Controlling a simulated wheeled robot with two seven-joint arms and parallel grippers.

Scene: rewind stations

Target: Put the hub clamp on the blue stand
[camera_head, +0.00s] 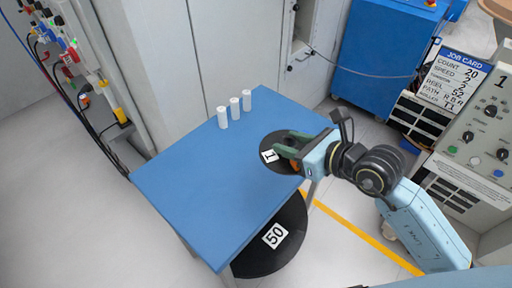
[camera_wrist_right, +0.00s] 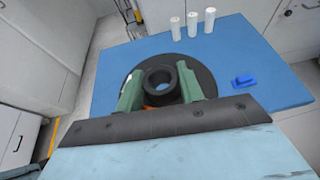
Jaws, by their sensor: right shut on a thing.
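My right gripper (camera_head: 287,155) is over the far right part of the blue table-like stand (camera_head: 205,180). In the wrist view its green fingers (camera_wrist_right: 165,88) are shut on a dark ring with a round hole, which I take as the hub clamp (camera_wrist_right: 160,76), with an orange part (camera_wrist_right: 153,107) low between the fingers. The ring is over the black disc (camera_wrist_right: 203,73), marked 1 in the head view (camera_head: 267,143). I cannot tell whether the ring touches the disc. My left gripper is not in view.
Three white rolls (camera_head: 234,108) stand at the blue top's back edge. A small blue piece (camera_wrist_right: 243,81) lies to the right of the disc in the wrist view. A black disc marked 50 (camera_head: 290,232) is below the top. The top's left and front are clear.

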